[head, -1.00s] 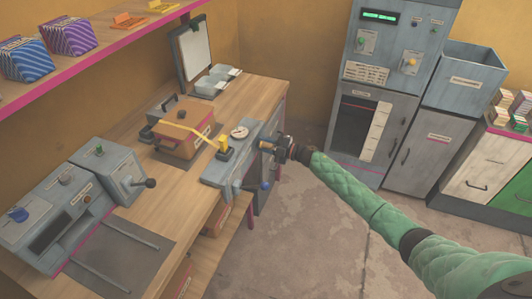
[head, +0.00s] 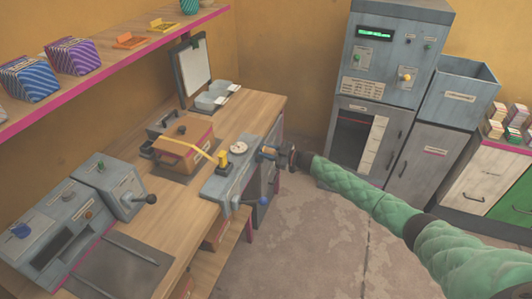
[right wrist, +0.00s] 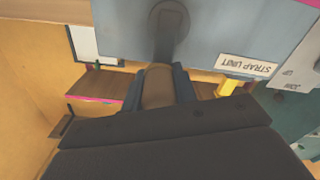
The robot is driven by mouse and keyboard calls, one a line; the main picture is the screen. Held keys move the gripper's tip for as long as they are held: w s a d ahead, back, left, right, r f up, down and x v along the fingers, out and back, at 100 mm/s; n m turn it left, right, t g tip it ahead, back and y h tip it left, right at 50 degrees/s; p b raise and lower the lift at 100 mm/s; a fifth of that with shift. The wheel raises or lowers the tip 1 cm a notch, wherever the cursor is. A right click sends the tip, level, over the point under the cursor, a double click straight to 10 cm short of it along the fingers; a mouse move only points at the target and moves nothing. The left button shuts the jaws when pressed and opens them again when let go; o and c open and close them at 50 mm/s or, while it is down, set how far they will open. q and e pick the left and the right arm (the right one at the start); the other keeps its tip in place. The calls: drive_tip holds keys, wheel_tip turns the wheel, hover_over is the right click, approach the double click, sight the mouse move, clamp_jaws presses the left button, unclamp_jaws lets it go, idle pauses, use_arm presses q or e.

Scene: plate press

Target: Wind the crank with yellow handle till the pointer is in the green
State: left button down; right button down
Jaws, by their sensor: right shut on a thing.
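The grey strap unit (head: 226,178) stands at the bench's front edge, with a round white dial (head: 239,148) on top. Its pointer is too small to read. My right gripper (head: 272,154) is at the unit's side. In the right wrist view my right gripper (right wrist: 158,88) is shut on the crank handle (right wrist: 157,86), which looks tan-brown there. The crank arm (right wrist: 166,42) runs from the handle to a round hub on the grey panel. A second crank has a blue knob (head: 263,201). My left gripper is out of view.
A yellow strap (head: 192,142) lies over a brown box (head: 184,152) behind the unit. A grey machine with a black-knobbed lever (head: 151,199) stands to the left. The floor (head: 310,215) right of the bench is clear.

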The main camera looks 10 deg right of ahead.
drive_tip(key=shift+w+d+m, duration=0.15)
drive_tip(key=shift+d+m, duration=0.05)
drive_tip(key=shift+m, duration=0.1)
drive_tip(key=c, duration=1.1)
unclamp_jaws()
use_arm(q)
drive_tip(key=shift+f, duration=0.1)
use_arm(e)
drive_tip(key=shift+f, duration=0.1)
drive_tip(key=shift+s+d, duration=0.25)
drive_tip(key=shift+d, duration=0.1)
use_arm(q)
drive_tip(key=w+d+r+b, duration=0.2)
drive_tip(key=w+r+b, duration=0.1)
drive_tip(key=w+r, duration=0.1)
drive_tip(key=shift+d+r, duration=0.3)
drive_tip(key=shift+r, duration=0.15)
use_arm(e)
drive_tip(key=v, duration=0.7)
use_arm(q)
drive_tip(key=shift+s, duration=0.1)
